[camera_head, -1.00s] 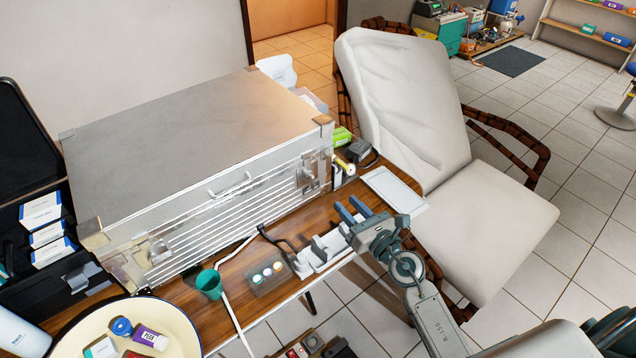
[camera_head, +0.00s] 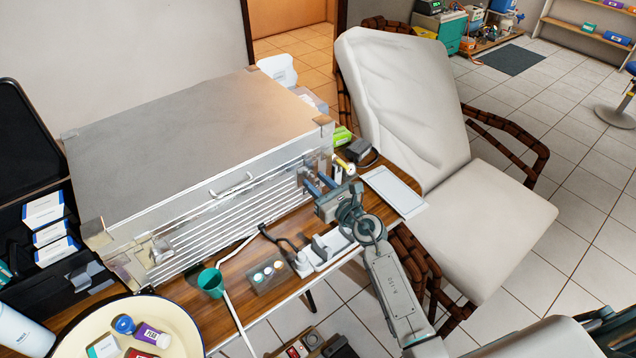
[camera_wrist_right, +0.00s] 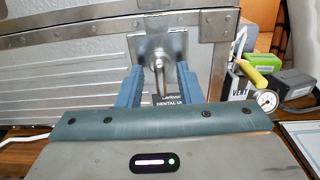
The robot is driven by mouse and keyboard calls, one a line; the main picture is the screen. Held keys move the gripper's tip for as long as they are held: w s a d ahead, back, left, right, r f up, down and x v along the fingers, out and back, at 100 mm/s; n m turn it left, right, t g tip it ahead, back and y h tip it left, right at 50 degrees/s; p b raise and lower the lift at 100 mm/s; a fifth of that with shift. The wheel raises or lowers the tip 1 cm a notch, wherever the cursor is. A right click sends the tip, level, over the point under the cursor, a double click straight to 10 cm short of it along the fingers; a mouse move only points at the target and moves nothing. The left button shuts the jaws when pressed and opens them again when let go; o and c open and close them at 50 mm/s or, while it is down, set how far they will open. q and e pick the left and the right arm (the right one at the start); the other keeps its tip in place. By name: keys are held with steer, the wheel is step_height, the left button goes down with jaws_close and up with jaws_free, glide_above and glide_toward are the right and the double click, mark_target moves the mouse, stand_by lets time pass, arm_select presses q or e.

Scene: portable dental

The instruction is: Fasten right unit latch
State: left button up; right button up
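The silver metal dental unit (camera_head: 190,135) stands on the wooden table, its lid down. Its right latch (camera_wrist_right: 158,48) is a metal plate with a lever hanging down, at the right of the front face in the right wrist view. In the head view my gripper largely hides this latch. My right gripper (camera_head: 318,181) is open at the latch, its two blue fingers apart. In the right wrist view the gripper (camera_wrist_right: 160,88) has one finger on each side of the lever, with visible gaps. Whether the latch is fastened cannot be told. My left gripper is out of view.
A gauge with a yellow valve (camera_wrist_right: 266,98) and green box (camera_wrist_right: 294,66) are right of the latch. A white tablet (camera_head: 394,190) lies further right. A teal cup (camera_head: 211,284) stands in front.

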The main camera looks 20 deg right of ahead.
jaws_close()
